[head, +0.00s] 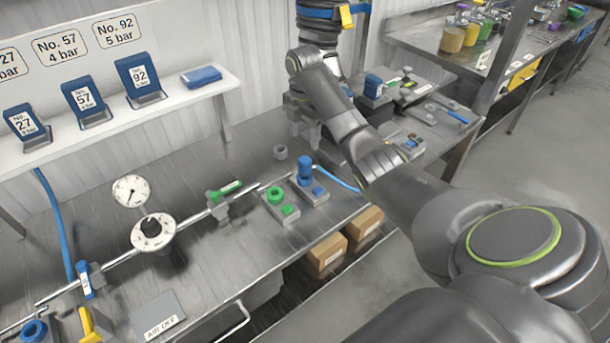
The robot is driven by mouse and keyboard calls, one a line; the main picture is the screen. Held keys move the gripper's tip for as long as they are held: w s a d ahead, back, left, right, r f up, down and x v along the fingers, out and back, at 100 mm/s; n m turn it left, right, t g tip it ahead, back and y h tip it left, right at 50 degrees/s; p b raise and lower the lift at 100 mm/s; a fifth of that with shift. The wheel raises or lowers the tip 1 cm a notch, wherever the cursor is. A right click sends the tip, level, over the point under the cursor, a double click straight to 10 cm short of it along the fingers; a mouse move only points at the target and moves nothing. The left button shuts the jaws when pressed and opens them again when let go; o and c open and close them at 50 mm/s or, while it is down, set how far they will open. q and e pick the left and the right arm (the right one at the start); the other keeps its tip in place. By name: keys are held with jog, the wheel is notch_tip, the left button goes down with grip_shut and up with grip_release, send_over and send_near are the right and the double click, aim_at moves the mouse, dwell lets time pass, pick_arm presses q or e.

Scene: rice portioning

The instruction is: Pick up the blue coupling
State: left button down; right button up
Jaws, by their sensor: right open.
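A blue coupling (305,168) stands upright on a small grey block with a blue tag, right of the middle of the bench. A green coupling (275,194) stands on a similar block just left of it. My right gripper (299,123) is open above the back of the bench, behind the blue coupling and apart from it. It is small and partly hidden by my own arm, and I see nothing between its fingers. My left gripper is not in view.
A pipe with a gauge (131,191) and a round dial (153,231) crosses the bench (205,260). A green-handled valve (225,190) stands left of the couplings. A shelf (185,97) with numbered blue stands is behind. A small grey ring (280,152) lies near my gripper.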

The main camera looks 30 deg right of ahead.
aim_at(305, 167)
notch_tip(305, 167, down, 5)
jog(key=b, duration=0.3)
jog(key=shift+f+p, duration=0.5)
jog(key=shift+f, duration=0.3)
jog(key=f+p, duration=0.1)
jog(key=f, duration=0.3)
jog(key=shift+s+f+p, duration=0.15)
jog(key=shift+s+p, duration=0.05)
jog(key=shift+p, duration=0.15)
jog(key=shift+f, duration=0.5)
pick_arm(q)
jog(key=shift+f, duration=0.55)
pick_arm(e)
jog(key=c, duration=1.2)
